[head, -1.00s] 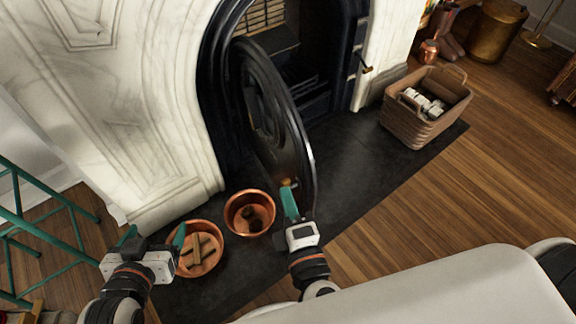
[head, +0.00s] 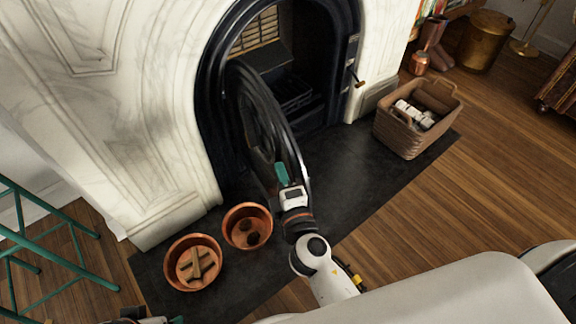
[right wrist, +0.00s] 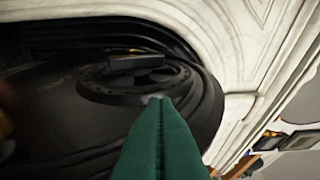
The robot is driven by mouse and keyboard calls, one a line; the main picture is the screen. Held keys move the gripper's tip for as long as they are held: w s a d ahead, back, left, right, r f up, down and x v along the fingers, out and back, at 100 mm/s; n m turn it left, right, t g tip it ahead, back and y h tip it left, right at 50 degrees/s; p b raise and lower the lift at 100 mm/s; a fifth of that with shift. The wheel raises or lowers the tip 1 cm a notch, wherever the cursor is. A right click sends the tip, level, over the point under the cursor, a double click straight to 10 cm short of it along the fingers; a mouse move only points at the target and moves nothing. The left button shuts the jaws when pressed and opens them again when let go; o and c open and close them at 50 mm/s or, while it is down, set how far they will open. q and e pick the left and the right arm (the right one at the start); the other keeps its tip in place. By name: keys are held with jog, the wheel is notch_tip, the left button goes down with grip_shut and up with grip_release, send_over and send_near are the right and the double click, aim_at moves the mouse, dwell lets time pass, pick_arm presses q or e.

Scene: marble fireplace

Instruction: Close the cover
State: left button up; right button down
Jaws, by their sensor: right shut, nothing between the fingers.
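The cover is a black arched door (head: 250,115) on the marble fireplace. It stands swung open from the left side of the dark firebox opening (head: 300,60). My right gripper (head: 282,174) is at the lower right part of the cover, close to its edge. Its green fingers are shut and empty. In the right wrist view the closed fingertips (right wrist: 160,100) point at the cover's dark face (right wrist: 60,110) and its round vent. I cannot tell whether they touch it. Only part of my left gripper (head: 176,320) shows at the bottom left edge.
Two copper bowls, one with wood sticks (head: 175,280) and one with dark lumps (head: 235,240), sit on the black hearth (head: 355,185) left of my right arm. A wicker basket (head: 405,140) stands at right. A green metal frame (head: 45,210) is at far left. The hearth's middle is clear.

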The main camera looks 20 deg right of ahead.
jog(key=shift+w+d, duration=0.2)
jog(key=shift+d, duration=0.6)
jog(key=shift+d, duration=0.15)
